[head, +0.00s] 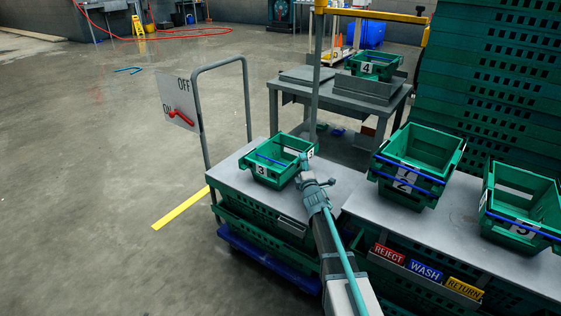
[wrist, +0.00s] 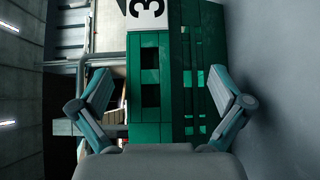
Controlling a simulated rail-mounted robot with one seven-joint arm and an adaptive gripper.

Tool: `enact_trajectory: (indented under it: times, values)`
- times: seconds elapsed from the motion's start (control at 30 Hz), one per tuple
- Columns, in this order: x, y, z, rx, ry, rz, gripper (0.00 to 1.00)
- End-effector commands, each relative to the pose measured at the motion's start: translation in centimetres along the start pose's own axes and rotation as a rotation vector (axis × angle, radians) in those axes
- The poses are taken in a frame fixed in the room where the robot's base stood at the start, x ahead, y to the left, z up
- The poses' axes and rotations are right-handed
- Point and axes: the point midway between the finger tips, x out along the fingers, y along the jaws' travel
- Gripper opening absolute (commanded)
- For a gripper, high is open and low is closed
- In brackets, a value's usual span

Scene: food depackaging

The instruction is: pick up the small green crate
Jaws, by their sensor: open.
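A small green crate marked 3 (head: 272,177) sits upright on the grey top of the left cart, with a blue bar across its opening. My gripper (head: 304,164) is at its right side in the head view, partly covering that end. In the wrist view the crate's green wall (wrist: 150,107) and its number label appear turned sideways between the fingers. My gripper (wrist: 162,92) is open there, with a finger on either side and nothing held. I cannot tell whether a finger touches the crate.
Crate 2 (head: 404,194) and another green crate (head: 520,236) stand on the right-hand grey top. Crate 4 (head: 367,74) is on the table behind. A tall green crate stack (head: 490,90) rises at the right. A grey rail (head: 248,105) stands behind the left cart.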

Motion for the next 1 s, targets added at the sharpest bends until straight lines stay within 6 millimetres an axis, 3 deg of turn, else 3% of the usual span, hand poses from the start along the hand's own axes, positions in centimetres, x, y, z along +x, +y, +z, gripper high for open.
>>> enact_trajectory:
  times: [0.03,0.13,0.4,1.0]
  values:
    - [1.1,-0.1,0.0,0.0,0.0,0.0,1.0]
    - [2.0,0.0,0.0,0.0,0.0,0.0,1.0]
    - [2.1,0.0,0.0,0.001,-0.001,0.0,0.98]
    - [2.1,-0.3,0.0,0.0,-0.002,-0.006,0.0]
